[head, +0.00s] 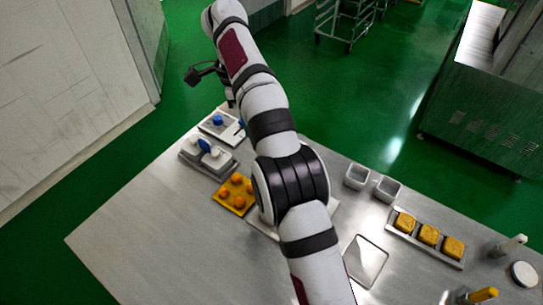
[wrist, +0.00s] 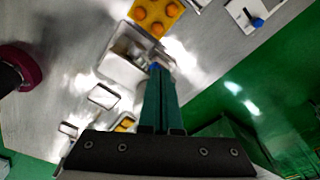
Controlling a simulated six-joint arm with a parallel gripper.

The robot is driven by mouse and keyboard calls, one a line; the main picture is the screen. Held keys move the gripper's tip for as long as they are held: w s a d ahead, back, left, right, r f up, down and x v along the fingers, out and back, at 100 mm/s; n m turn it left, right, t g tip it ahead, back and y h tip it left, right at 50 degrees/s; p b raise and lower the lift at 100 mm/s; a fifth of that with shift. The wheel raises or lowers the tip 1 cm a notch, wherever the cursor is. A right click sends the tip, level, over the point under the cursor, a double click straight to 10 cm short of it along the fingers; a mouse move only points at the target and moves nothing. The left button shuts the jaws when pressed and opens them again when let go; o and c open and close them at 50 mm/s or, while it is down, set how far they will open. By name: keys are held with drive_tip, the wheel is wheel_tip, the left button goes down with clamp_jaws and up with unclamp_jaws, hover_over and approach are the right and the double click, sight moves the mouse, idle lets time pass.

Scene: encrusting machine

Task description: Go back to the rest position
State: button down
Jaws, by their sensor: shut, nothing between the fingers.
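My gripper (wrist: 158,70) shows in the wrist view as two long dark green fingers lying together, shut and empty. The fingertips point over the steel table and appear apart from everything on it; how high they are is hard to tell. In the head view my arm rises from the bottom edge, bends over the middle of the table and reaches to the upper left. The gripper there is mostly hidden behind the arm.
The steel table (head: 140,235) bears a yellow tray (head: 220,200) of orange balls, a white plate with a blue knob (head: 218,120), a grey unit (head: 190,157), two small bins (head: 356,177) (head: 387,190) and a tray (head: 398,234) of three yellow square pieces. The front left is clear.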

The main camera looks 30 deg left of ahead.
drive_tip(key=shift+s+r, duration=0.1)
drive_tip(key=shift+r, duration=0.55)
drive_tip(key=d+r+n+g, duration=0.15)
drive_tip(key=d+r, duration=0.25)
drive_tip(key=d, duration=0.9)
drive_tip(key=d+r+n, duration=0.2)
drive_tip(key=d+r, duration=0.1)
drive_tip(key=d, duration=0.9)
drive_tip(key=s+d+f+n+y, duration=0.1)
drive_tip(key=s+d+f, duration=0.4)
drive_tip(key=s, duration=0.5)
drive_tip(key=s+d+f+n+y, duration=0.1)
drive_tip(key=s+d+f, duration=0.4)
drive_tip(key=s+d, duration=0.3)
drive_tip(key=shift+s+d+t+y, duration=0.15)
drive_tip(key=shift+s+t+y, duration=0.25)
drive_tip(key=shift+s, duration=0.8)
